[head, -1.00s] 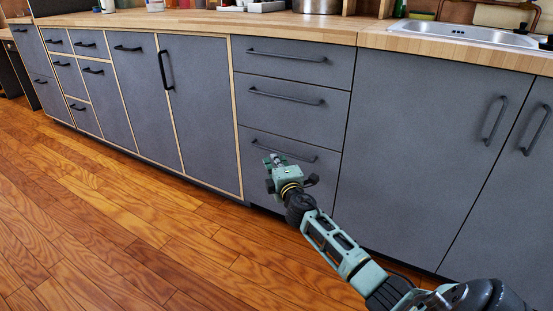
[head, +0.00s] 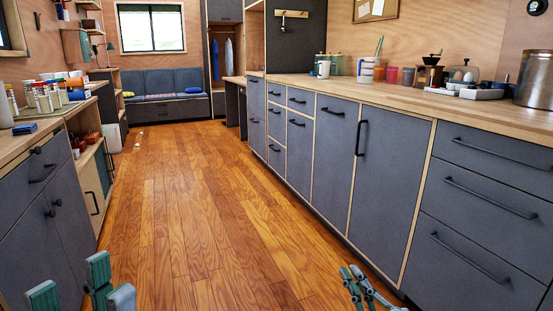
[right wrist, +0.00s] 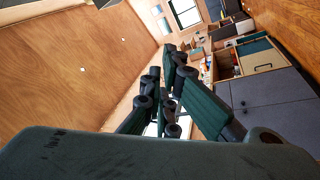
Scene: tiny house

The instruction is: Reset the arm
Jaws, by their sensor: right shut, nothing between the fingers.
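My left gripper (head: 85,290) shows at the bottom left of the head view, over the floor in front of the left cabinets. Its green finger pads stand apart with nothing seen between them; the arm behind it is out of frame. My right gripper (head: 358,288) shows at the bottom edge of the head view, low over the floor and beside the grey drawers. It is shut and empty. Its dark green fingers also show in the right wrist view (right wrist: 168,95), with nothing held. Most of both arms is hidden below the head view.
A grey cabinet row (head: 335,150) with a wooden worktop (head: 420,95) runs along the right. Left cabinets (head: 45,220) and a shelf unit stand opposite.

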